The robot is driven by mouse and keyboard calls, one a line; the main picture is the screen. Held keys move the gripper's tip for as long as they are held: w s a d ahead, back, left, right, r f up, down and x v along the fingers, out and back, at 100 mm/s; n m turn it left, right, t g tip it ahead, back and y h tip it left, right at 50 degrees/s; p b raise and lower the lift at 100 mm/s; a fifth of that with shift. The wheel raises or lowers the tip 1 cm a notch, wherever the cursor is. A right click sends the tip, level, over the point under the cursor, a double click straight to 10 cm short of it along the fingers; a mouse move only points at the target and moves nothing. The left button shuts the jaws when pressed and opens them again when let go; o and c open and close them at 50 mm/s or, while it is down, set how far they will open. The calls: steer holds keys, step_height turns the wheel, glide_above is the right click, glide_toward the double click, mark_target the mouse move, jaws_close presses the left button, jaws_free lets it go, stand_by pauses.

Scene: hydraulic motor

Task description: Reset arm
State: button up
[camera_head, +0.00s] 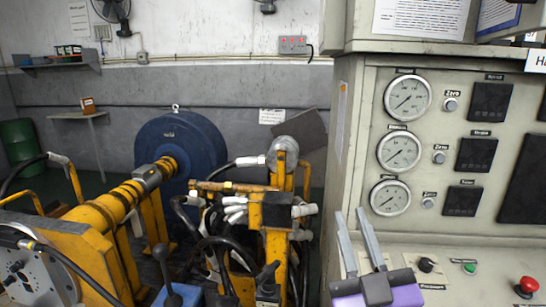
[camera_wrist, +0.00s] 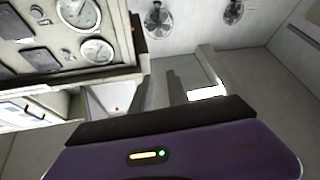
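My gripper (camera_head: 351,212) is at the lower middle of the head view, in front of the left part of the control panel (camera_head: 350,200). Its two grey fingers point up and stand apart, with nothing between them. Its purple body is cut off by the bottom edge. In the wrist view the purple housing fills the bottom, and the two fingers (camera_wrist: 190,70) stand apart with no object between them.
The panel carries gauges (camera_head: 407,96), a black knob (camera_head: 427,264), a green button (camera_head: 470,268) and a red button (camera_head: 527,286). Yellow hydraulic machinery (camera_head: 110,205) with hoses and a blue motor (camera_head: 180,145) stand left. Wall fans (camera_wrist: 158,20) show in the wrist view.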

steer(key=s+d+f+m+g, duration=0.1)
steer(key=s+d+f+g, duration=0.1)
steer(key=s+f, duration=0.7)
steer(key=s+d+f+m+g+h, duration=0.1)
steer(key=s+d+f+g, duration=0.2)
steer(key=s+f, duration=0.6)
steer(key=s+d+f+m+g+h, duration=0.1)
steer(key=s+f, duration=0.8)
steer(key=s, duration=1)
steer(key=d+m+g, duration=0.1)
steer(key=g, duration=0.1)
steer(key=shift+s+d+g+b, duration=0.15)
steer(key=shift+d+g+b, duration=0.1)
steer(key=shift+g+b, duration=0.15)
